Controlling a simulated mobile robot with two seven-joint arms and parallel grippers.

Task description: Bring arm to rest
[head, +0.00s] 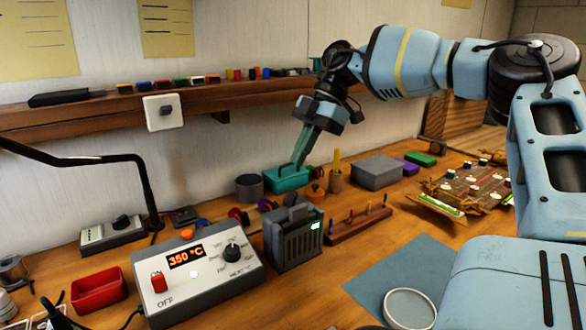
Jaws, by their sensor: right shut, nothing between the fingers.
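My right arm reaches in from the right and bends down over the back of the workbench. My right gripper (298,162) is shut and empty, pointing down. Its fingertips overlap a teal box (287,181) near the wall in the picture; I cannot tell if they touch it. My left gripper is not in view.
A soldering station (195,277) reading 350 °C and a dark grey boxy device (293,238) stand in front. A red tray (98,290) is at left. A wooden shelf (190,106) runs along the wall. A blue mat (400,272) has mostly clear room.

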